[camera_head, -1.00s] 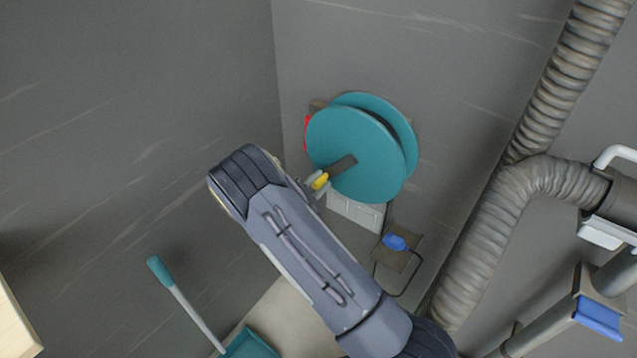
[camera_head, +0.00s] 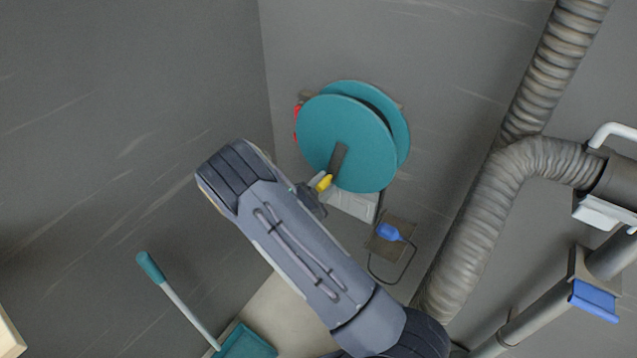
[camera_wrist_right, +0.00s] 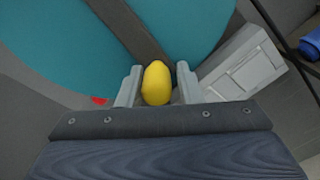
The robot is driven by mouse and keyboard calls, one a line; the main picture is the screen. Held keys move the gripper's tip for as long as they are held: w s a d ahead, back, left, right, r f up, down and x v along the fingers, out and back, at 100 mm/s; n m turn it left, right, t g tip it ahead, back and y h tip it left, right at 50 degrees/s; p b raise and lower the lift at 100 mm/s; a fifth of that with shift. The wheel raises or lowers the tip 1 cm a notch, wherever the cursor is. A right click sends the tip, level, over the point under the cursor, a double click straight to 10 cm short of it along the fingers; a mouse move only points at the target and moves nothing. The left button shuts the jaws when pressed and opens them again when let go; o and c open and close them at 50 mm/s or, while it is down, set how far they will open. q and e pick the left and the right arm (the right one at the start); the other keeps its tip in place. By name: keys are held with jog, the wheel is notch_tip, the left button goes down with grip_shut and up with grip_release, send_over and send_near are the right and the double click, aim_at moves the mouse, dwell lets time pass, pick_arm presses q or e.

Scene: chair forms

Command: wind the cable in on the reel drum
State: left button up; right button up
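The teal reel drum (camera_head: 350,130) is mounted at the grey wall. Its dark crank arm (camera_head: 338,158) points down and slightly left, with a yellow handle (camera_head: 324,183) at its end. My right gripper (camera_head: 318,188) is at this handle; in the right wrist view its fingers (camera_wrist_right: 157,86) stand on both sides of the yellow knob, close against it. The dark cable (camera_head: 378,205) hangs from the reel to the floor, where it loops near a blue plug (camera_head: 389,232). Cable on the drum is mostly hidden by the front disc. My left gripper is not in view.
A white box (camera_head: 353,206) sits below the drum. The plug lies on a brown plate (camera_head: 405,225). A ribbed grey duct (camera_head: 480,215) runs along the right. A teal dustpan (camera_head: 245,343) with a long handle stands at lower left.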

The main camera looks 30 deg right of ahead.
jog(key=s, duration=0.1)
jog(key=s+d, duration=0.1)
jog(key=s, duration=0.2)
jog(key=shift+s+d, duration=0.15)
jog(key=shift+d, duration=0.25)
jog(key=shift+s+d+r, duration=0.25)
jog(key=shift+s+r, duration=0.05)
jog(key=shift+s, duration=0.35)
jog(key=shift+s+d+r, duration=0.25)
jog(key=shift+s+d, duration=0.05)
jog(key=shift+s, duration=0.4)
jog(key=shift+s+d+r, duration=0.25)
jog(key=shift+s+r, duration=0.05)
jog(key=shift+s, duration=0.35)
